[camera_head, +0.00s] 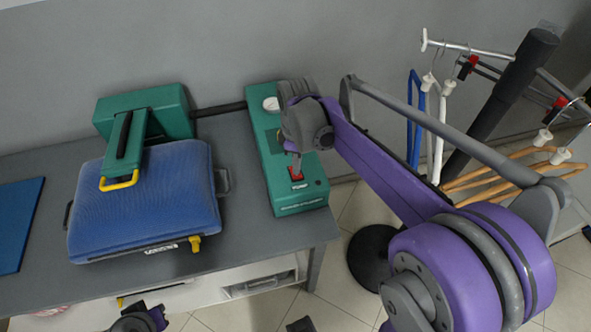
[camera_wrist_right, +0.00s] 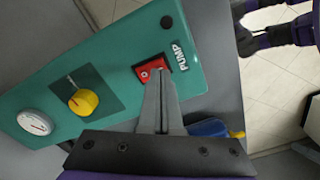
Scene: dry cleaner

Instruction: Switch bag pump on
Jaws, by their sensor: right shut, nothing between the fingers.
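The bag pump is a green control box (camera_head: 262,150) on the table. A red rocker switch (camera_head: 296,173) labelled PUMP sits near its front end. The switch also shows in the wrist view (camera_wrist_right: 150,68). My right gripper (camera_head: 296,163) is shut and empty, with its fingertips at the switch. In the wrist view the fingertips (camera_wrist_right: 160,76) overlap the switch's lower edge; I cannot tell whether they touch it. A dark and purple part of my left arm (camera_head: 138,320) shows at the bottom edge, too cut off to read its jaws.
A yellow knob (camera_wrist_right: 83,102) and a round gauge (camera_wrist_right: 35,123) are on the same box. A blue padded press (camera_head: 145,200) with a green head (camera_head: 150,112) stands to the left. A rail with hangers (camera_head: 510,170) stands at the right.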

